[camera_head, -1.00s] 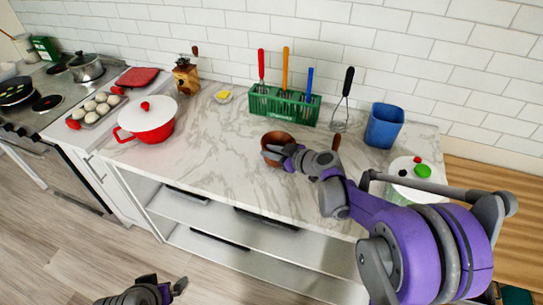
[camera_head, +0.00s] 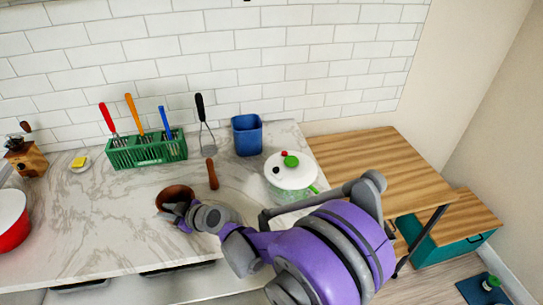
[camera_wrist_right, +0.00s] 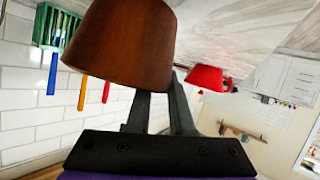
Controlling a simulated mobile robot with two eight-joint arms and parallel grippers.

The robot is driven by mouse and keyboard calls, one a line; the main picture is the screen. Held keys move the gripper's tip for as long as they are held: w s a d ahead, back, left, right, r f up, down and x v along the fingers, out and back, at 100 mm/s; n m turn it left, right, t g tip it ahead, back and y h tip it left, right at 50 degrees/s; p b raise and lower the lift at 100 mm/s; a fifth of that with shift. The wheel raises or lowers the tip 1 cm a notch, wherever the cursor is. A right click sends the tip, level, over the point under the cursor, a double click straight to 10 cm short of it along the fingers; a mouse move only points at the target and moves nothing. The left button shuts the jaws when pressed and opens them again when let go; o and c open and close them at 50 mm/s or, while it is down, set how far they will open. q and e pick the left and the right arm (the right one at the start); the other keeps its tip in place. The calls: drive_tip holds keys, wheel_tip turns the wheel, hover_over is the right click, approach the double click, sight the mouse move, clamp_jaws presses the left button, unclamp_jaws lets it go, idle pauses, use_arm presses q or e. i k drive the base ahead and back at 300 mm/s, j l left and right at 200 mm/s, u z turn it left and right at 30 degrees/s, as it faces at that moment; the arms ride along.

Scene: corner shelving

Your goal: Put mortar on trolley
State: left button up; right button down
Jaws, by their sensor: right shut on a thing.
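My right gripper (camera_head: 182,213) is shut on the mortar (camera_head: 173,194), a brown bowl, at or just above the marble counter. In the right wrist view the mortar (camera_wrist_right: 125,45) fills the upper left, with the gripper fingers (camera_wrist_right: 160,112) against it. A gap under it cannot be made out. A wooden table-like unit (camera_head: 365,160) with a dark leg, apparently the trolley, stands right of the counter. Its top looks bare. My right arm hides part of its near side. My left gripper is out of view.
A brown pestle (camera_head: 212,174) and a white-lidded pot (camera_head: 290,176) are near the mortar. A teal, wood-topped unit (camera_head: 455,230) stands farther right.

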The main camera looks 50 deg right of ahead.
sight(383, 178)
drive_tip(key=k+l+z, duration=0.1)
drive_tip(key=k+z, duration=0.15)
drive_tip(key=k, duration=0.35)
drive_tip(key=l+z, duration=0.15)
drive_tip(key=z, duration=0.35)
drive_tip(key=l+z, duration=0.15)
drive_tip(key=z, duration=0.3)
drive_tip(key=i+l, duration=0.2)
drive_tip(key=l, duration=0.15)
drive_tip(key=i+l, duration=0.2)
drive_tip(key=l, duration=0.2)
drive_tip(key=i+l, duration=0.2)
drive_tip(key=l, duration=0.15)
drive_tip(key=i+l, duration=0.2)
drive_tip(key=l, duration=0.2)
